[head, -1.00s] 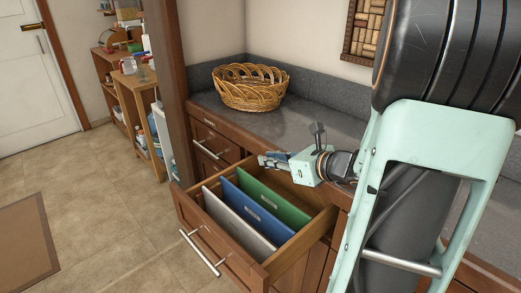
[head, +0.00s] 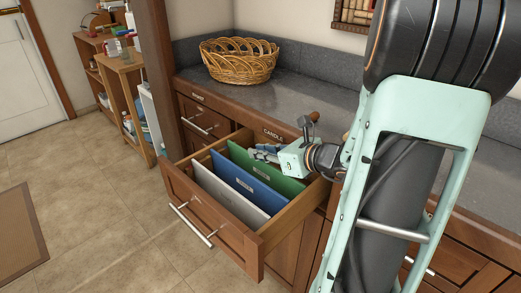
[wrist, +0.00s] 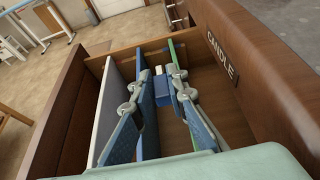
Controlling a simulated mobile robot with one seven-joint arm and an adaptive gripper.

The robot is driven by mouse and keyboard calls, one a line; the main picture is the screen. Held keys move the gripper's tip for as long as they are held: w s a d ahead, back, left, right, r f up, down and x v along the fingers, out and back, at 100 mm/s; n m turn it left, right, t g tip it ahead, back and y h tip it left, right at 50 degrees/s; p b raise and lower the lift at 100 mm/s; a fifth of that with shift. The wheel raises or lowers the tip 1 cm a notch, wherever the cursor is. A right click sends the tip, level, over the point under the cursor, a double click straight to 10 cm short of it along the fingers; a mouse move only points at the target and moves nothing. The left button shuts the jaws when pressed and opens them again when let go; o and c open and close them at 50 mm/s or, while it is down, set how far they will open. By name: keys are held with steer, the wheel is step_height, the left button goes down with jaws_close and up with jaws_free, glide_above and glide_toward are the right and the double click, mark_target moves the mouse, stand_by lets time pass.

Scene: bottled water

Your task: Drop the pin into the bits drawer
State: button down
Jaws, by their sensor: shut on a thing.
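My gripper (head: 262,152) reaches over the open wooden drawer (head: 236,229), just above its upright dividers, near the counter side. In the wrist view, my gripper (wrist: 161,82) has its fingers closed around a small blue and white thing (wrist: 160,87), seemingly the pin. Its shape is partly hidden by the fingertips, and the head view does not show it clearly. A grey divider (head: 225,198), a blue divider (head: 248,188) and a green divider (head: 285,181) stand in the drawer. Their labels are too small to read. I cannot tell which is the bits drawer.
The counter edge above the open drawer carries a label (wrist: 221,57) that seems to read CANDLE. A closed drawer (head: 203,121) is to its left. A wicker basket (head: 238,67) stands on the grey counter (head: 310,95).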

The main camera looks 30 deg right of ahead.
steer(key=c, duration=1.8)
jaws_free()
steer(key=shift+s, duration=0.1)
steer(key=v, duration=1.2)
